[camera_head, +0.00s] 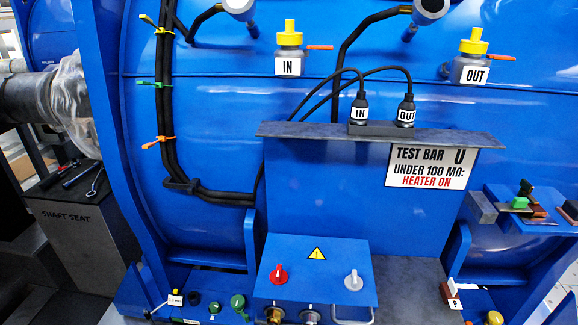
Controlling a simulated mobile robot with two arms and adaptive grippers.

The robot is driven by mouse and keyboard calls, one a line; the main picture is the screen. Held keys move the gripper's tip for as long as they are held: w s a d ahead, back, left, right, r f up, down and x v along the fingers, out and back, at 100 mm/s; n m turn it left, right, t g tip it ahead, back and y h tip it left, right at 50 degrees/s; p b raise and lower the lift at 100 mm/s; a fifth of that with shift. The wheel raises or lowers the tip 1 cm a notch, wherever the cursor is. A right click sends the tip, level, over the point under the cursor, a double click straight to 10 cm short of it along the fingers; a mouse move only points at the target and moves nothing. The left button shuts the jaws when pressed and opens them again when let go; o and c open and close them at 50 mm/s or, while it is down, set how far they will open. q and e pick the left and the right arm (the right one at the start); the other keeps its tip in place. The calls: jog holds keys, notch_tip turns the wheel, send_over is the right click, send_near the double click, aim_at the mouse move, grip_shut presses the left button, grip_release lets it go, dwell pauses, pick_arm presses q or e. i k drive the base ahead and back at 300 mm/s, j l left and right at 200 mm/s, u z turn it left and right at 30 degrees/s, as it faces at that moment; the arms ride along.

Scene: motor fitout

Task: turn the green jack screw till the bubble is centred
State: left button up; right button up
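Neither of my grippers is in view. Near the bottom edge, left of the blue control box, a round green knob (237,302) sits low on the blue frame, and a smaller green knob (214,307) is just left of it. I cannot tell whether either is the green jack screw. A dark round knob (194,298) and a small white tag (175,299) are further left. I cannot make out a level or its bubble.
The blue control box (317,262) carries a red knob and a grey knob. A sign (430,167) hangs below a grey shelf (385,137). A grey "SHAFT SEAT" stand (75,235) holds tools at left.

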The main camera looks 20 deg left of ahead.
aim_at(237, 302)
jog(key=u, duration=1.25)
